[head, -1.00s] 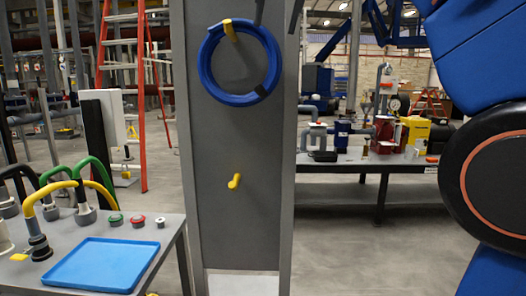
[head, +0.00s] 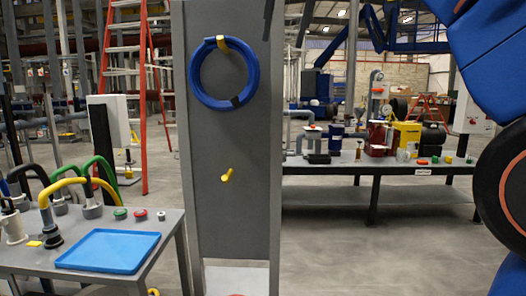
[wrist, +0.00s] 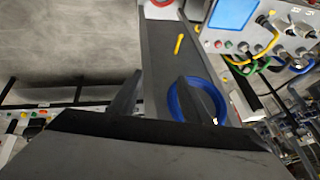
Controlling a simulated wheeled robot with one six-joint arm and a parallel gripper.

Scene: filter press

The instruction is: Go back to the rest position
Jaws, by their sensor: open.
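My gripper (wrist: 160,82) is open and empty in the wrist view, one dark finger on each side. What look like its two dark finger ends (head: 286,22) show at the top edge of the head view, right of the hose. The coiled blue hose (head: 195,78) hangs from the upper yellow peg (head: 221,42) on a grey upright panel (head: 232,140). In the wrist view the hose (wrist: 174,103) lies behind the right finger in the picture; no grip on it shows. The lower yellow peg (head: 227,175) is bare.
A grey table (head: 165,250) at left carries a blue tray (head: 110,249), coloured buttons and bent yellow, green and black hoses. A bench (head: 430,167) with pumps and small parts stands behind at right. An orange ladder (head: 103,80) stands at back left. Floor between panel and bench is clear.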

